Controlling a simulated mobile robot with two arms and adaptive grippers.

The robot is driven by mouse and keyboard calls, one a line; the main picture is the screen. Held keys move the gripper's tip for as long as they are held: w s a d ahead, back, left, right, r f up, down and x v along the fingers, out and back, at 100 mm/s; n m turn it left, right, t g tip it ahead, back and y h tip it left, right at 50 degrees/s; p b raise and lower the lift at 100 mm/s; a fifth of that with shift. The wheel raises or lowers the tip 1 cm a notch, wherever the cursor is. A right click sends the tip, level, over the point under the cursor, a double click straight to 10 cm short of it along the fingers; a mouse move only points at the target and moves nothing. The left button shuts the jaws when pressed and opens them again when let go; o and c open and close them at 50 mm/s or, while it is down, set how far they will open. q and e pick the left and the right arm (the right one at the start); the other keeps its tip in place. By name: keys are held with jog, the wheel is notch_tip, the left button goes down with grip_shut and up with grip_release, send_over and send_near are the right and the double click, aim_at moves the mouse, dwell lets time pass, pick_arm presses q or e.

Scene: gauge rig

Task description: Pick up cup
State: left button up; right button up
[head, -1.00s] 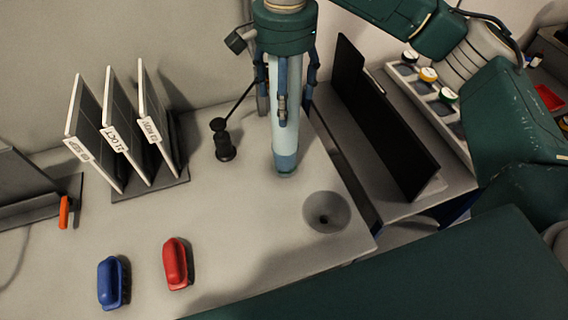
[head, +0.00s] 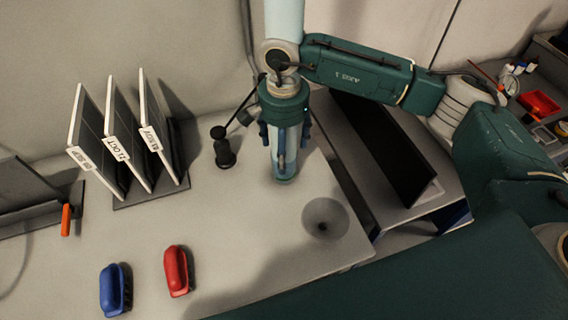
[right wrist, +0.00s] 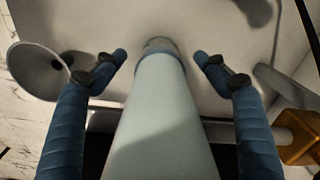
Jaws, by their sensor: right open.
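A grey, round, hollow cup-like thing (head: 326,220) with a dark spot inside stands near the table's right edge. It also shows at the left in the right wrist view (right wrist: 38,72). My left gripper is out of view.
A black stand (head: 223,148) is left of the gripper. A rack (head: 150,192) with labelled panels stands farther left. Red (head: 177,270) and blue (head: 112,290) handled blocks sit in front. A tall black panel (head: 385,150) stands on the right. The table's middle front is clear.

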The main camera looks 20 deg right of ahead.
jog(key=shift+f+p, duration=0.3)
jog(key=shift+f, duration=1.45)
jog(key=shift+c, duration=0.2)
jog(key=c, duration=1.2)
jog(key=shift+r, duration=0.15)
